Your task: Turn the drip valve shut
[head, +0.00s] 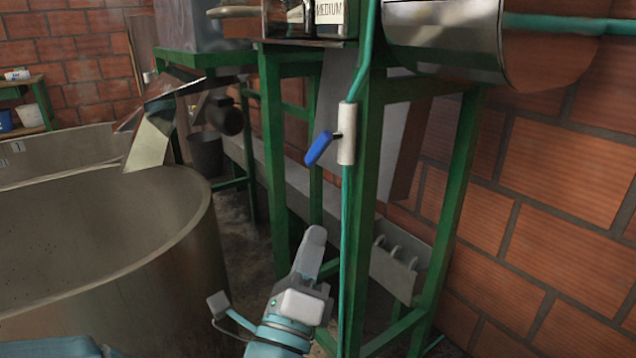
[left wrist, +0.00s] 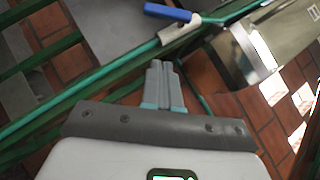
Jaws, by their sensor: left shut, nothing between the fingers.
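The drip valve has a blue lever handle (head: 319,149) on a pale cylindrical body (head: 347,133), set in a thin green pipe (head: 346,230) that runs down the front of a green frame. The handle slants down and to the left from the body. My left gripper (head: 315,236) is below the valve, shut and empty, with its fingers pointing up. It is apart from the handle. In the left wrist view the shut fingertips (left wrist: 161,66) point towards the blue handle (left wrist: 167,12) and pale valve body (left wrist: 181,29), with a gap between. My right gripper is not in view.
A large metal tank (head: 110,250) fills the left side. The green frame's posts (head: 273,160) stand behind the pipe. A metal drum (head: 445,28) hangs over the upper right, before a brick wall (head: 560,170). Free air lies between my left gripper and the handle.

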